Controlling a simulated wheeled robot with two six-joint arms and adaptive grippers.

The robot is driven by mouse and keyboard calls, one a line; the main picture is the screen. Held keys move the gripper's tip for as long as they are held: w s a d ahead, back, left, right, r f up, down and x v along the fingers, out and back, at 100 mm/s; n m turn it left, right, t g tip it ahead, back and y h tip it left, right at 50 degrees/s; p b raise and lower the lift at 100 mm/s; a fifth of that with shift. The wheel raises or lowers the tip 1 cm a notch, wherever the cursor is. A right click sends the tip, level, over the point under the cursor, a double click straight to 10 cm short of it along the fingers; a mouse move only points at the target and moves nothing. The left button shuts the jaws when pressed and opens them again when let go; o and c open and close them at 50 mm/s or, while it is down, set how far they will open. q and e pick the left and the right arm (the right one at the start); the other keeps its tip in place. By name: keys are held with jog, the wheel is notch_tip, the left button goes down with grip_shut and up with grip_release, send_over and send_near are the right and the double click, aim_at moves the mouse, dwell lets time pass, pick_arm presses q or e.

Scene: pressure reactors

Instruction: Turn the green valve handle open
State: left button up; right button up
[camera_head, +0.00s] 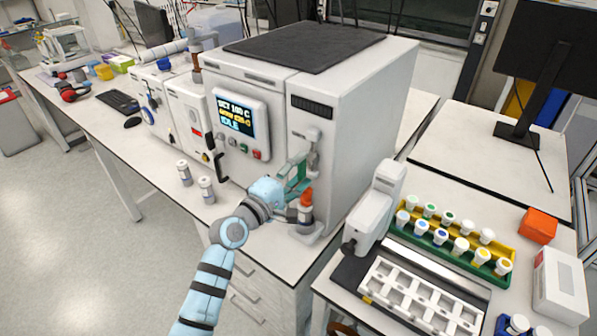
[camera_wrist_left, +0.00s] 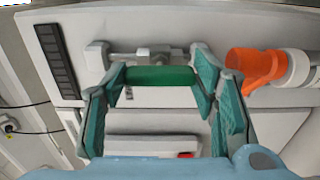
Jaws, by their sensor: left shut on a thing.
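The green valve handle (camera_wrist_left: 160,76) is a short green bar lying level in the left wrist view, in front of a grey metal fitting on the white reactor's wall. In the head view the fitting (camera_head: 313,142) is on the reactor front, and the handle is mostly hidden by my fingers. My left gripper (camera_head: 298,174) reaches in from the lower left. Its teal finger pads are on both ends of the handle in the left wrist view, shut on it. My right gripper is not in view.
An orange-topped fitting (camera_head: 306,198) stands just below the gripper, and close to the right finger in the wrist view. The reactor (camera_head: 355,130) has a lit screen (camera_head: 235,115). Two small vials (camera_head: 206,190) stand on the bench. A vial rack (camera_head: 510,252) is at right.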

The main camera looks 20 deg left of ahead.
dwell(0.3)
pick_arm(q)
jog(key=o, duration=1.2)
jog(key=shift+c, duration=0.2)
jog(key=shift+s+a, duration=0.1)
jog(key=v, duration=1.2)
jog(key=shift+f, duration=0.1)
